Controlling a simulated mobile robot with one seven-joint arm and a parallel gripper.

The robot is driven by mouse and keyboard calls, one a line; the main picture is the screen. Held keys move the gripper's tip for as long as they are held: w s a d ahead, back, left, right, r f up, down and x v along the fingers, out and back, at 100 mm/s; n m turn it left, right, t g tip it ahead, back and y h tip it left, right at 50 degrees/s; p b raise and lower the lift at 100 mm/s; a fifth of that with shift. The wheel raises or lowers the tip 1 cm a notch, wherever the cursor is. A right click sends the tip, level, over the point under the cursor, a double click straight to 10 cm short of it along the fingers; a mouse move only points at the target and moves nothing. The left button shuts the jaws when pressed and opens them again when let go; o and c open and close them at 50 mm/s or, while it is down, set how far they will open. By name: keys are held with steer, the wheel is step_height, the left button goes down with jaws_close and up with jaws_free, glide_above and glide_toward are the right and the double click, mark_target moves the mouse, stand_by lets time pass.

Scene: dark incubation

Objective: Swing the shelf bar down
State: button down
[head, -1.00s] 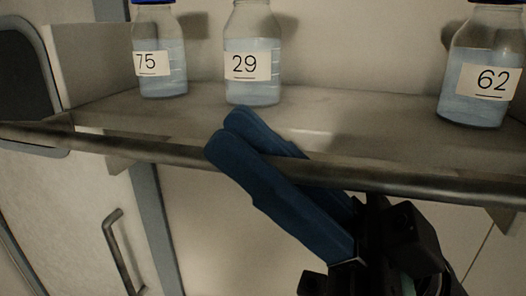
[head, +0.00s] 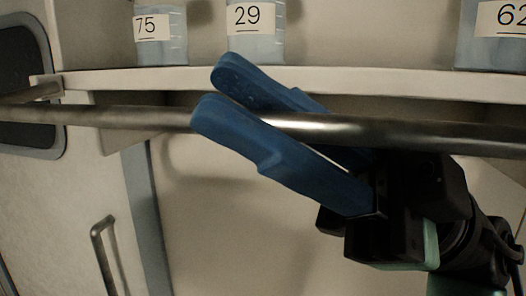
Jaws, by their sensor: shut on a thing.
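The shelf bar (head: 410,133) is a metal rod that runs across the picture in front of the shelf (head: 380,83), a little below the shelf's front edge. Its left end bends back toward the shelf's left corner. My gripper (head: 215,92) has two blue fingers, one on the near side of the bar and one behind it. The fingers are closed around the bar and their tips reach up past it to the left. Part of the far finger is hidden by the bar.
Bottles labelled 75 (head: 160,35), 29 (head: 256,34) and 62 (head: 497,36) stand on the shelf. A cabinet door handle (head: 104,255) is at the lower left. A dark window (head: 22,88) is at the left edge. The wall below the shelf is bare.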

steer(key=shift+w+f+n+g+h+b, duration=0.1)
steer(key=shift+f+n+g+h+b, duration=0.25)
steer(key=shift+n+b, duration=0.2)
steer(key=shift+f, duration=0.15)
steer(key=c, duration=0.8)
jaws_free()
steer(key=shift+w+d, duration=0.1)
steer(key=shift+w, duration=0.05)
steer(key=shift+c, duration=0.2)
steer(key=b+v, duration=0.5)
steer(key=v, duration=0.7)
steer(key=shift+d+f, duration=0.2)
steer(key=shift+d, duration=0.15)
